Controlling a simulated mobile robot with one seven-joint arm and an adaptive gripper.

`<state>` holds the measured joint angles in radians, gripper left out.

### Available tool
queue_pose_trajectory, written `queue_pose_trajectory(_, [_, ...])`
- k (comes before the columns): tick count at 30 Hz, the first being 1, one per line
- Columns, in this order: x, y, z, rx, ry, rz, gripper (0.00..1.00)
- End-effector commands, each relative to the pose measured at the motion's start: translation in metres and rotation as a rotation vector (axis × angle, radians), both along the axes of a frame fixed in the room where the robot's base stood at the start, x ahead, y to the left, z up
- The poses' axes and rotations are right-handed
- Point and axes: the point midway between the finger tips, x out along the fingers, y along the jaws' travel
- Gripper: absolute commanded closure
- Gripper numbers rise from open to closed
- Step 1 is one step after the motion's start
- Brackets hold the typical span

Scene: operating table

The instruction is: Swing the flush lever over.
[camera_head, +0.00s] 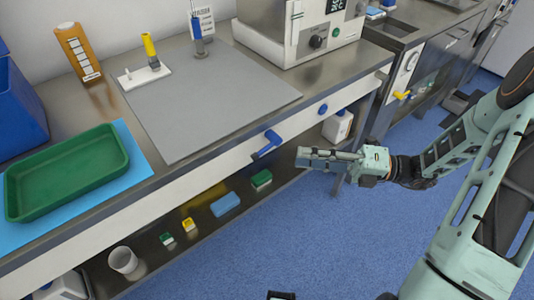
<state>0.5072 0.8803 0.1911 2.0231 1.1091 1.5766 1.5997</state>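A blue lever (267,143) sticks out from the pale front rail of the bench, its handle slanting down to the left. A smaller yellow lever (402,95) sits on the front panel further right, below a round gauge. No readable label shows which one is the flush lever. My gripper (302,158) is in front of the bench, just right of the blue lever and below the rail. It points left and appears apart from the lever. Its fingers are seen edge-on, so their opening is unclear; nothing is seen held.
A blue knob (323,108) sits on the same rail. On the bench are a green tray (68,172), a grey mat (205,100), upright yellow-handled (149,45) and blue-handled (196,28) pieces and a white machine (300,35). The lower shelf holds small boxes and a white cup (123,261).

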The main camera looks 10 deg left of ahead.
Motion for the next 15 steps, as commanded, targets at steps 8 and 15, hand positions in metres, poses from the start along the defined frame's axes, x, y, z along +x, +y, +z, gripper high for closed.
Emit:
queue_pose_trajectory(8, [-0.005,0.05,0.0,-0.003,-0.001,0.005,0.7])
queue_pose_trajectory(15, [-0.006,0.087,0.001,-0.005,-0.003,0.003,0.7])
